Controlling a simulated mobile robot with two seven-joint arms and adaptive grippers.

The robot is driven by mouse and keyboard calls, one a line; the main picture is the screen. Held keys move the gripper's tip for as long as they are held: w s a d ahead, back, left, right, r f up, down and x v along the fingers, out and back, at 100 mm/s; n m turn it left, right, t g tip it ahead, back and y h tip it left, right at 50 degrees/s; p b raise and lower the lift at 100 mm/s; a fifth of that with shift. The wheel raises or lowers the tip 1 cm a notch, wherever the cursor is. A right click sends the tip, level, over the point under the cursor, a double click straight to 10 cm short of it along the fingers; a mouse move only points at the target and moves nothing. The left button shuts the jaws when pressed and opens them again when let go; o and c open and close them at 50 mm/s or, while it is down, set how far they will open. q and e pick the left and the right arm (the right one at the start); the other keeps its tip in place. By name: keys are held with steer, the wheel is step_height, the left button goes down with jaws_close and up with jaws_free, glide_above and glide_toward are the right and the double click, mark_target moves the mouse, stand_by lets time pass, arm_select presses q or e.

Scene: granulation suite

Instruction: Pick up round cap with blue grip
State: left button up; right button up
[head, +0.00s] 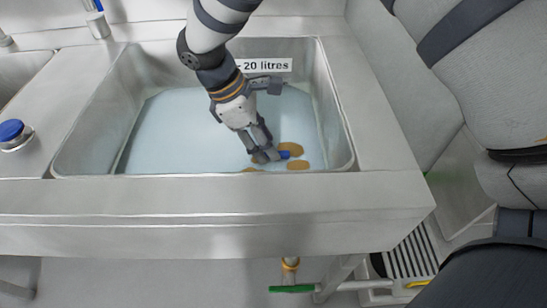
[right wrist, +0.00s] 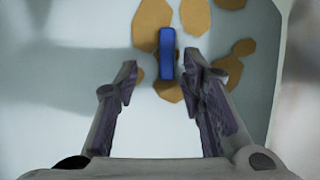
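A blue upright bar-shaped grip (head: 284,155) shows in the sink, among brown patches on its floor. In the right wrist view the blue grip (right wrist: 167,53) lies between and slightly ahead of my fingertips; I cannot clearly see a round cap under it. My right gripper (head: 266,156) reaches down into the sink beside the grip. In the right wrist view its fingers (right wrist: 163,75) are open, with a gap on each side of the grip. A round metal piece with a blue top (head: 12,131) stands on the counter at the left. My left gripper is not in view.
The steel sink (head: 90,115) holds pale liquid; its walls surround my right gripper. Brown patches (head: 298,165) lie around the grip, near the front wall. A "20 litres" label (head: 264,65) is on the back wall. A green-handled valve (head: 292,289) is below the counter.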

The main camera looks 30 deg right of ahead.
mark_target(276, 163)
steer(key=x, duration=0.2)
steer(key=s+x, duration=0.1)
steer(key=x, duration=0.1)
steer(key=shift+d+f, duration=0.2)
steer(key=shift+f, duration=0.2)
jaws_close()
